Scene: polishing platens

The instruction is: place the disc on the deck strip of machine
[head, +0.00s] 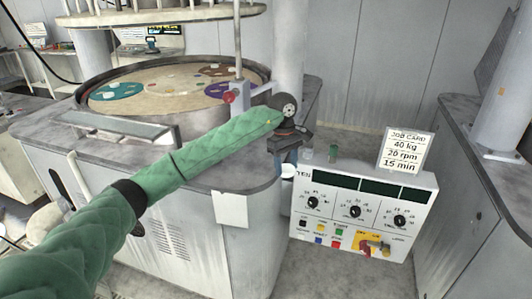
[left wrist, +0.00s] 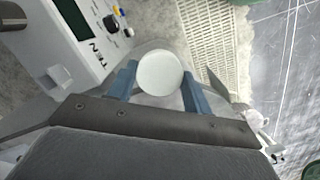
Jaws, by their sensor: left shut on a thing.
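A small white disc (left wrist: 160,73) is held between the two blue fingers of my left gripper (left wrist: 160,88) in the left wrist view. In the head view the disc (head: 288,171) shows as a pale round at the tips of my left gripper (head: 287,164). The gripper is beside the right front corner of the machine, outside the edge of its grey deck (head: 240,172). My green-sleeved left arm crosses in front of the deck and hides part of it. My right gripper is not in view.
A round platen (head: 155,90) with coloured discs is set in the machine top. A white control box (head: 365,190) with dials and a job card (head: 407,150) is right of my gripper. A red knob (head: 229,97) on a post rises near the arm.

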